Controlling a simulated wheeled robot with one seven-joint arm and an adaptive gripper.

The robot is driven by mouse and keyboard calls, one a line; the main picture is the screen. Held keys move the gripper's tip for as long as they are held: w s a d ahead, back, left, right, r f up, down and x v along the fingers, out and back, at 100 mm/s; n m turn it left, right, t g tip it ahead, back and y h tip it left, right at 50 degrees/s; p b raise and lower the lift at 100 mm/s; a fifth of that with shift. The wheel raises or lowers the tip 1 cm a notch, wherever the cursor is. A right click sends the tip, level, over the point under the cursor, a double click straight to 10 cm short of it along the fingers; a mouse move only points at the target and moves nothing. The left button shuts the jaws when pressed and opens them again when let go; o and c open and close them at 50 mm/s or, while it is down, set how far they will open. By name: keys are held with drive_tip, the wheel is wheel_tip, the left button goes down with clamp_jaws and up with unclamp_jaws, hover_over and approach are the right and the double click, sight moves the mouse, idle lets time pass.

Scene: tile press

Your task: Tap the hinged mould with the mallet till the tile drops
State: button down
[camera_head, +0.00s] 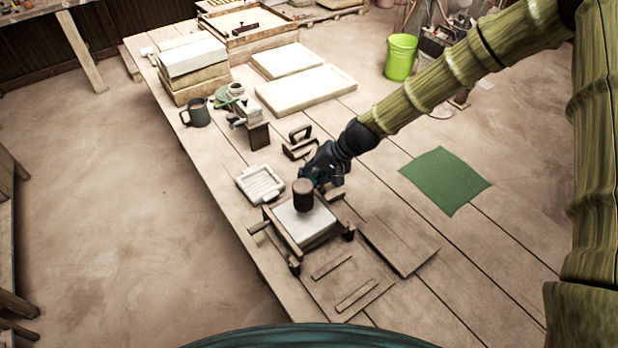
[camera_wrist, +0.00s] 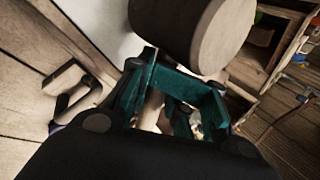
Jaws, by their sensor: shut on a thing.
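The hinged mould (camera_head: 287,238) is a wooden frame on the bench with a pale slab (camera_head: 308,226) on its top face. The mallet (camera_head: 303,194) has a dark brown cylindrical head that shows just over the slab. Whether the head touches the slab I cannot tell. My gripper (camera_head: 322,178) is at the mould's far right side, shut on the mallet's handle, which is mostly hidden. In the wrist view, the mallet head (camera_wrist: 205,33) fills the top beyond the teal fingers (camera_wrist: 172,98). A separate tile is not clearly visible.
A white ribbed tray (camera_head: 261,184) lies left of the mould. A wooden-handled tool (camera_head: 300,144) is behind it. A flat board (camera_head: 400,245) lies right of the mould. A green cloth (camera_head: 444,181) lies on clear bench.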

drive_tip(key=shift+f+b, duration=1.4)
drive_tip(key=shift+f, duration=0.95)
drive_tip(key=shift+s+r+p, duration=0.1)
drive_tip(key=shift+r+p, duration=1.15)
drive_tip(key=shift+r, duration=0.95)
drive_tip(key=shift+f, duration=0.1)
drive_tip(key=shift+r, duration=0.2)
